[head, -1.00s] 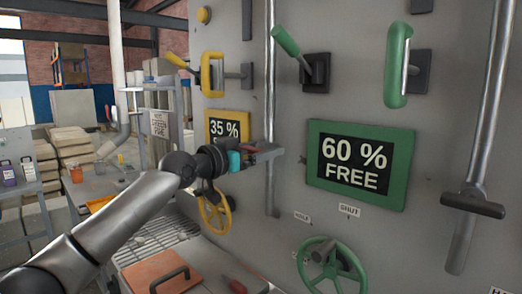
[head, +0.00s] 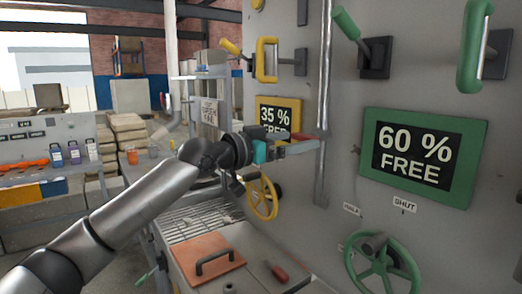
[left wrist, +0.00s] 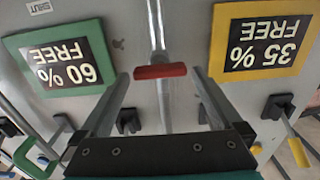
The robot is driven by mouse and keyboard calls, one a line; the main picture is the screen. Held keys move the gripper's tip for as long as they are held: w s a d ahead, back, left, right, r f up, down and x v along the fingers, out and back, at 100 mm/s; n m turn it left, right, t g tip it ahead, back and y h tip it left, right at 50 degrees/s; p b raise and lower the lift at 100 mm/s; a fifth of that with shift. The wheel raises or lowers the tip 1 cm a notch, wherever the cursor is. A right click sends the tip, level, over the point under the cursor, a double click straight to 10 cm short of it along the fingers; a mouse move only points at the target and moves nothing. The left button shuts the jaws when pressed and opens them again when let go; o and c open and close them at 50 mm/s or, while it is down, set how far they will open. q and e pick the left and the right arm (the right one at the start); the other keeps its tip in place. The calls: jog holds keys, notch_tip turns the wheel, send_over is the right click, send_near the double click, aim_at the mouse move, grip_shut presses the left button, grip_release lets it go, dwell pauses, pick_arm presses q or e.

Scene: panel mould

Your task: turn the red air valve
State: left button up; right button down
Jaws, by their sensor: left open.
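The red air valve (left wrist: 160,71) is a short red crossbar handle on a grey vertical pipe, seen in the left wrist view. In the head view a bit of the red handle (head: 302,136) shows at my left gripper's fingers, which partly hide it. My left gripper (head: 308,143) is open at the panel. In the left wrist view its fingers (left wrist: 159,75) stand one on each side of the handle, with a gap on both sides. I cannot tell how deep the handle sits between them. My right gripper is not in view.
A green sign (head: 423,158) and a yellow sign (head: 278,117) flank the pipe (head: 324,90). A yellow handwheel (head: 262,198) and a green handwheel (head: 382,268) project below. An orange lid (head: 208,258) and a red-handled tool (head: 277,272) lie on the bench under my arm.

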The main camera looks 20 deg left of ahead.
pick_arm(q)
jog(key=b+v, duration=0.1)
jog(key=v, duration=0.8)
jog(key=shift+b, duration=0.35)
